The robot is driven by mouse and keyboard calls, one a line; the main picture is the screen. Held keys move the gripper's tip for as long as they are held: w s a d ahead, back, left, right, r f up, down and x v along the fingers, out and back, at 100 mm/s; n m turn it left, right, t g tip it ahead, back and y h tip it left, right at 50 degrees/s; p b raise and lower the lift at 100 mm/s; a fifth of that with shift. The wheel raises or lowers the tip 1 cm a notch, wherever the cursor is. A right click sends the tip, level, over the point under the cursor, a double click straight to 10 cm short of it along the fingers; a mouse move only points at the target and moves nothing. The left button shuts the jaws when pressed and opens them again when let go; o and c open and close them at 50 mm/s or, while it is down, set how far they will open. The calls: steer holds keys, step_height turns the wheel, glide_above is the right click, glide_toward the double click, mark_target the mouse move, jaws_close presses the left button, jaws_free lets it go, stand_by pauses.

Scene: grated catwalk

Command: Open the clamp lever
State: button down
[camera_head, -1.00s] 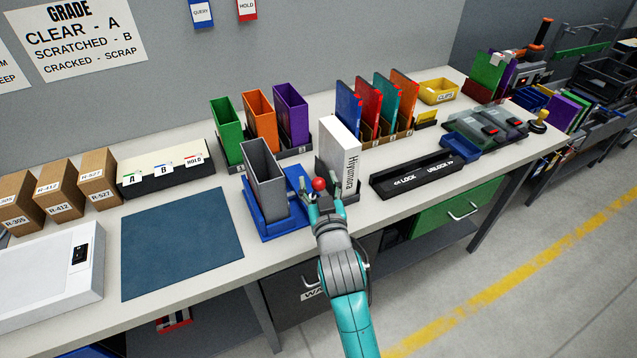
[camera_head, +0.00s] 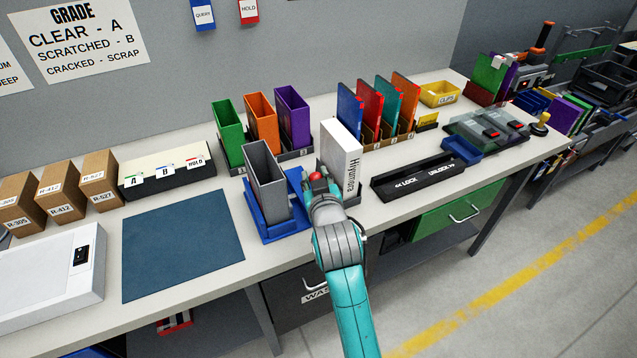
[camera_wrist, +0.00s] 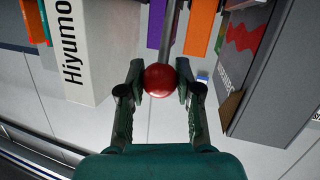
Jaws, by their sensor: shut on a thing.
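The clamp lever shows as a red ball knob (camera_wrist: 160,80) on a thin grey rod (camera_wrist: 169,30) in the wrist view. My gripper (camera_wrist: 160,84) is shut on the red knob, with one finger on each side of it. In the head view the red knob (camera_head: 316,177) shows just beyond my gripper (camera_head: 318,190), between the grey open box and the white Hiyumora box. The base of the lever is hidden.
The grey box (camera_head: 266,175) on a blue base (camera_head: 258,222) stands close on the left. The white Hiyumora box (camera_head: 341,155) stands close on the right. A black lock/unlock tray (camera_head: 419,178) lies farther right. A blue mat (camera_head: 180,243) lies clear at left.

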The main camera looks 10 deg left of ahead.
steer(key=w+a+g+h, duration=0.1)
steer(key=w+g, duration=0.1)
steer(key=g, duration=0.1)
steer(key=w+a+n+g+h, duration=0.1)
steer(key=w+g, duration=0.1)
steer(key=shift+a+f+h, duration=0.2)
steer(key=shift+a+h, duration=0.1)
steer(key=shift+a, duration=0.05)
steer(key=shift+w+a+f, duration=0.1)
steer(key=shift+w+a, duration=0.1)
steer(key=shift+w, duration=0.1)
steer(key=shift+f, duration=0.1)
steer(key=c, duration=0.8)
jaws_free()
steer(key=shift+w, duration=0.1)
